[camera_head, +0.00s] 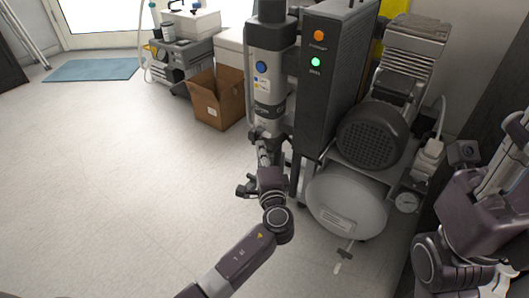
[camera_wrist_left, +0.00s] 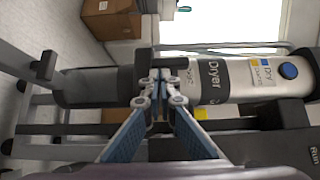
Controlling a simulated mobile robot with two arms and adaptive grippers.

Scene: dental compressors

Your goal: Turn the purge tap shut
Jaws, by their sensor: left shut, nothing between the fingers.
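The dryer, a grey cylinder with a blue button (camera_head: 268,62), stands upright on the left of the compressor. My left gripper (camera_head: 262,143) is shut and empty at its dark lower end. In the left wrist view the closed fingertips (camera_wrist_left: 160,78) overlap the dryer's lower part (camera_wrist_left: 98,87); contact cannot be told. A black T-shaped handle (camera_wrist_left: 43,68) sticks out to their left there. A small tap with a pale end (camera_head: 342,260) hangs under the white tank (camera_head: 345,205). I cannot tell which is the purge tap. My right gripper (camera_head: 510,150) is at the right edge, its fingers unclear.
The black tower (camera_head: 327,90) with orange and green lights stands right of the dryer. The motor (camera_head: 372,135) sits above the tank, with a gauge (camera_head: 407,202) beside it. An open cardboard box (camera_head: 213,98) is behind left. The floor at left is clear.

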